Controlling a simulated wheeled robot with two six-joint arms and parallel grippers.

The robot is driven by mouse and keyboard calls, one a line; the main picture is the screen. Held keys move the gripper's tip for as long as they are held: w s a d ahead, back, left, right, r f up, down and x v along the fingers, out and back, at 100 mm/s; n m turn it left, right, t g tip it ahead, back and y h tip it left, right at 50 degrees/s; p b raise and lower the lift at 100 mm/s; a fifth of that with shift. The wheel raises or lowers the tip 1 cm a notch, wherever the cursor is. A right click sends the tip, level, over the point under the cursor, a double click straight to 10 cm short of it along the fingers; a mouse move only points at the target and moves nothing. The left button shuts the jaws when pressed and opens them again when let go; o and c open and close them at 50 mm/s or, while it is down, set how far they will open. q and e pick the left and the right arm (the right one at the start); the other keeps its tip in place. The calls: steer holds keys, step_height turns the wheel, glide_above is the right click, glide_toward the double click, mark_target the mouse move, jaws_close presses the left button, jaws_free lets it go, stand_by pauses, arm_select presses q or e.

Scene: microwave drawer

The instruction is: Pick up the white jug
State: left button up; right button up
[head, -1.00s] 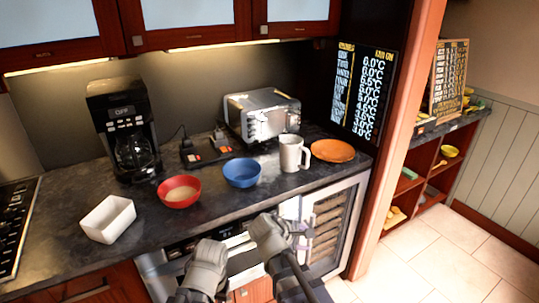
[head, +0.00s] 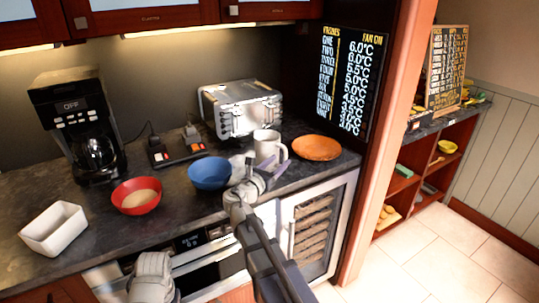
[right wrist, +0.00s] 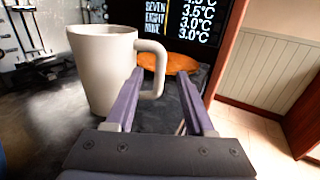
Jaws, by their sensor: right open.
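The white jug (head: 268,144) stands upright on the dark counter, between the toaster and the orange plate. In the right wrist view the jug (right wrist: 103,72) is large at the left, with its handle on its right side. My right gripper (head: 267,170) is open, just in front of the jug at about counter height. In the right wrist view its two fingers (right wrist: 163,88) point forward, with the handle in line with the gap between them. I cannot tell whether they touch it. My left gripper (head: 152,280) is low in front of the drawer; its fingertips are not clear.
The blue bowl (head: 210,174) is left of the jug and the orange plate (head: 316,148) right of it. The toaster (head: 240,108) stands behind. A red bowl (head: 137,198), a white dish (head: 54,232) and a coffee maker (head: 78,125) are farther left.

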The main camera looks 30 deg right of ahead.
mark_target(286, 155)
steer(key=shift+x, duration=2.7)
steer(key=shift+s, duration=0.1)
steer(key=shift+c, duration=0.3)
jaws_close()
